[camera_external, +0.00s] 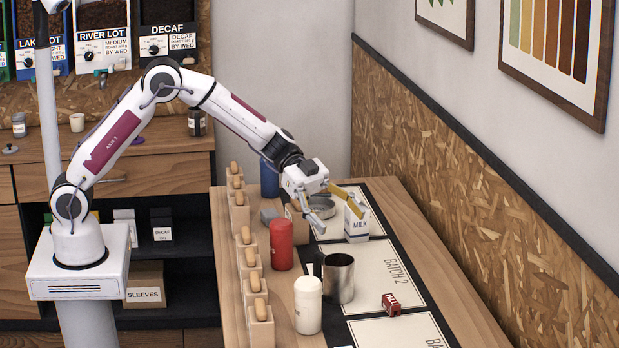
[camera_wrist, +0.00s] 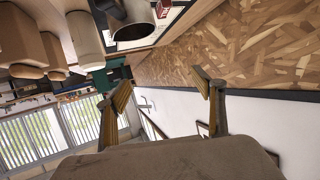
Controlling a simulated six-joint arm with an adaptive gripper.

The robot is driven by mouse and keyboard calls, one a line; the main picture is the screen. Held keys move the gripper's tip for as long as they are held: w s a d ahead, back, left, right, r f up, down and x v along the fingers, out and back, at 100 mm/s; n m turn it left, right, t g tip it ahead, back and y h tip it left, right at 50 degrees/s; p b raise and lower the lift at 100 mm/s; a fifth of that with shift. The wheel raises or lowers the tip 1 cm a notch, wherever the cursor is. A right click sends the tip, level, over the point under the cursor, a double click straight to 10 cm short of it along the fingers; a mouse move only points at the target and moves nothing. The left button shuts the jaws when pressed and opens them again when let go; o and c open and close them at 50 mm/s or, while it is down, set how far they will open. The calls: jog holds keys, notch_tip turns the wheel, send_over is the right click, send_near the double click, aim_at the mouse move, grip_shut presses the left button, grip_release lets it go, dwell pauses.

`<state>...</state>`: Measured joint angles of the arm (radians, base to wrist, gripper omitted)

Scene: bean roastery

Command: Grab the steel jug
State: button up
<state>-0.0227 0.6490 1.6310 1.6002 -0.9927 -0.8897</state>
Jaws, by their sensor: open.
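The steel jug (camera_external: 339,279) stands upright on the table, at the left edge of the Batch 2 mat, with its open top showing. In the wrist view the jug (camera_wrist: 123,22) shows at the top, partly cut off by the frame edge. My gripper (camera_external: 338,208) is open and empty. It is above the table, behind and higher than the jug, close to the milk carton (camera_external: 357,222). In the wrist view its two fingers (camera_wrist: 160,100) are spread apart with nothing between them.
A red canister (camera_external: 281,246) and a white canister (camera_external: 308,305) stand left of the jug. A small red box (camera_external: 391,304) lies to its right. Wooden blocks (camera_external: 251,263) line the left edge; a wall runs along the right.

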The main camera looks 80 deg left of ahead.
aim_at(331, 255)
jog(key=shift+s+d+f+m+g, duration=0.15)
jog(key=shift+s+f+g, duration=0.1)
jog(key=shift+f, duration=0.2)
jog(key=shift+s+d+f+m+g, duration=0.1)
jog(key=shift+s+d+f+g, duration=0.1)
jog(key=shift+s+f+g, duration=0.15)
jog(key=shift+s+d+f+m+g, duration=0.1)
jog(key=shift+s+d+f+g, duration=0.1)
jog(key=shift+f, duration=0.3)
jog(key=shift+f+h, duration=0.1)
jog(key=shift+h, duration=0.2)
jog(key=shift+f, duration=1.65)
jog(key=f, duration=0.2)
jog(key=d+f, duration=0.1)
jog(key=f, duration=0.1)
jog(key=shift+w+d, duration=0.1)
jog(key=shift+w, duration=0.2)
jog(key=shift+x, duration=0.75)
jog(key=shift+c, duration=0.3)
jog(key=c, duration=1.3)
